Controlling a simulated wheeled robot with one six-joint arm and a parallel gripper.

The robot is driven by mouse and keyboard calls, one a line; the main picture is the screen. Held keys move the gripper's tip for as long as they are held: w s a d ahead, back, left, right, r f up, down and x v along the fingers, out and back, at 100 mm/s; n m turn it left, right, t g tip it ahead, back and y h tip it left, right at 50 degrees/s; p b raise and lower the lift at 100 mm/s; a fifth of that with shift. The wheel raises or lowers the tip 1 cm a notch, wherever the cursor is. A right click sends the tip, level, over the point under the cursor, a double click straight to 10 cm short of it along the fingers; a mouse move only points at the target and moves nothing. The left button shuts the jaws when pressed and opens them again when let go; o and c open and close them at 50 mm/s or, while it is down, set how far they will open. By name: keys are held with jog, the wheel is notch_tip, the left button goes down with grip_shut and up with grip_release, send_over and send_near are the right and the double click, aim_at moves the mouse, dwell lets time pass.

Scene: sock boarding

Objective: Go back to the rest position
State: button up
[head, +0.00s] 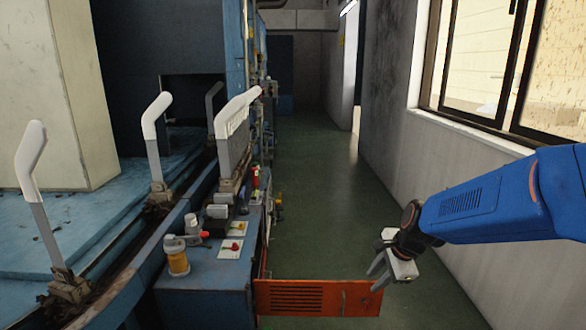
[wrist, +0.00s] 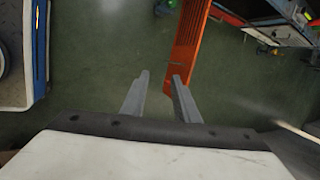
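My gripper (head: 378,268) hangs at the end of my blue arm on the right side of the head view, over the green floor of the aisle. In the wrist view my gripper (wrist: 158,76) shows two grey fingers standing apart with nothing between them. White sock-shaped boards stand on the machine at the left: one at the far left (head: 31,150), one in the middle (head: 155,116) and several in a row further back (head: 238,110). My gripper is well away from them.
An orange slotted panel (head: 316,297) stands low beside the blue cabinet (head: 204,305), near my gripper; it also shows in the wrist view (wrist: 187,40). A yellow container (head: 177,262) stands on the cabinet. A wall with a window (head: 490,60) bounds the right. The aisle floor (head: 316,190) is clear.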

jog(key=s+d+r+n+h, duration=0.1)
jog(key=s+d+r+n, duration=0.1)
jog(key=s+n, duration=0.3)
jog(key=s+d+r+n, duration=0.2)
jog(key=s+n, duration=0.4)
jog(key=s, duration=0.6)
jog(key=s+d+r+n+h, duration=0.1)
jog(key=s+r+n, duration=0.3)
jog(key=s, duration=0.4)
jog(key=shift+s+d+n+t+h, duration=0.3)
jog(key=shift+d+n+t, duration=0.1)
jog(key=shift+n, duration=0.5)
jog(key=shift+a, duration=0.1)
